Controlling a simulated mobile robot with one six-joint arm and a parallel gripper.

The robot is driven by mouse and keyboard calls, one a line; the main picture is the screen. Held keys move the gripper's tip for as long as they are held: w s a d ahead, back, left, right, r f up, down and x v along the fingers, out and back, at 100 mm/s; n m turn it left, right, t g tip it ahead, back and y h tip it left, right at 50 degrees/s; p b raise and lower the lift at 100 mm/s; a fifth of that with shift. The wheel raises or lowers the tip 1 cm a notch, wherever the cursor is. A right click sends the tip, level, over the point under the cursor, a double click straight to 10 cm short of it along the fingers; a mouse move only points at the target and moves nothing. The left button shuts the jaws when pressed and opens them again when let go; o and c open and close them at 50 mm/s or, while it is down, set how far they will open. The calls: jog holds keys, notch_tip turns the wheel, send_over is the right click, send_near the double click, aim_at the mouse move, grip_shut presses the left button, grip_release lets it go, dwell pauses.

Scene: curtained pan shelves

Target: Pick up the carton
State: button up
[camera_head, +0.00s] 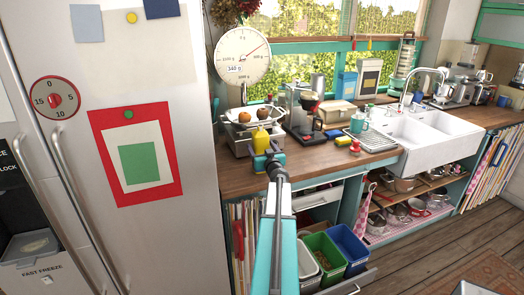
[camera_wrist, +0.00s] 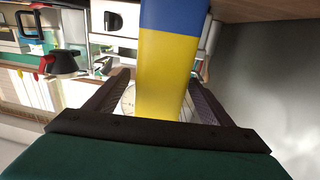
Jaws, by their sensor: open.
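A yellow carton (camera_head: 261,137) with a narrowed top stands near the front left of the wooden counter, in front of the kitchen scale. In the wrist view the carton (camera_wrist: 165,65) is a tall yellow block with a blue band at the picture's top. My gripper (camera_head: 264,154) is at the carton in the head view and partly hides its lower part. In the wrist view the carton lies between the two dark fingers of my gripper (camera_wrist: 163,80), which are open, one on each side. Whether either finger touches it cannot be told.
A large dial scale (camera_head: 242,55) with fruit in its pan (camera_head: 247,118) stands right behind. A coffee machine (camera_head: 303,110) is to the right, with a white sink (camera_head: 440,138) farther right. A fridge (camera_head: 150,230) closes off the left. Open bins (camera_head: 349,245) are below the counter (camera_head: 235,180).

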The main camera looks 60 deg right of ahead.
aim_at(262, 142)
jog(key=shift+w+d, duration=0.4)
dwell(0.3)
jog(key=c, duration=1.1)
jog(key=shift+r, duration=0.1)
jog(key=shift+r, duration=1.55)
jog(key=s+a, duration=0.2)
jog(key=a, duration=0.2)
jog(key=s+a+r, duration=0.1)
jog(key=s+a, duration=0.2)
jog(key=a, duration=0.2)
jog(key=s+a+b, duration=0.1)
jog(key=s+a, duration=0.1)
jog(key=a, duration=0.3)
jog(key=shift+s+a+r, duration=0.15)
jog(key=shift+r, duration=0.15)
